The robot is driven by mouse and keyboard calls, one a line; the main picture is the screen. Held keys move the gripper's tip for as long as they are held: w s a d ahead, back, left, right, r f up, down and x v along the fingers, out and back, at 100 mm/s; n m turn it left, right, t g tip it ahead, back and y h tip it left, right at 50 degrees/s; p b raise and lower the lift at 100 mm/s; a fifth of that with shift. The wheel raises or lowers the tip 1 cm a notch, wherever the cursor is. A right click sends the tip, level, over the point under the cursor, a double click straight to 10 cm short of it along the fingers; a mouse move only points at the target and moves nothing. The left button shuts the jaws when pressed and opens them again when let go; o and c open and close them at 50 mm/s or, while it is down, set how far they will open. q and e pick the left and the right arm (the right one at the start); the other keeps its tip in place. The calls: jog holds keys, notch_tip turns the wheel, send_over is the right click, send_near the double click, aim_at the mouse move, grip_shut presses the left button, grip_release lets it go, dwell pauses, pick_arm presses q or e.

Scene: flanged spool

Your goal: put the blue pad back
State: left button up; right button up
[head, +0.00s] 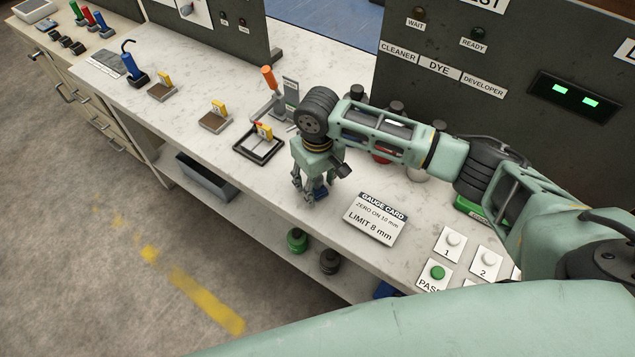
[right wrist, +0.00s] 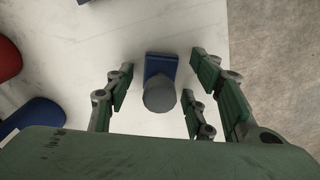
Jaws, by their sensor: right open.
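The blue pad (right wrist: 162,66) with a round grey knob (right wrist: 160,97) lies on the white bench top in the right wrist view. In the head view a bit of the blue pad (head: 321,192) shows under my right gripper (head: 313,194); the rest is hidden behind the fingers. In the right wrist view my right gripper (right wrist: 160,92) is open, its green-padded fingers on both sides of the pad and knob with gaps between. My left gripper is not in view.
A gauge card (head: 375,219) lies right of the gripper. A black square frame with a yellow-tagged piece (head: 259,145) is to its left. Button plates (head: 449,244) stand at the front right. The bench's front edge is close, with a shelf below holding a green knobbed weight (head: 297,241).

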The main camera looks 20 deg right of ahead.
notch_tip(320, 180, up, 12)
jog(key=shift+r+b, duration=0.1)
jog(key=shift+b, duration=0.95)
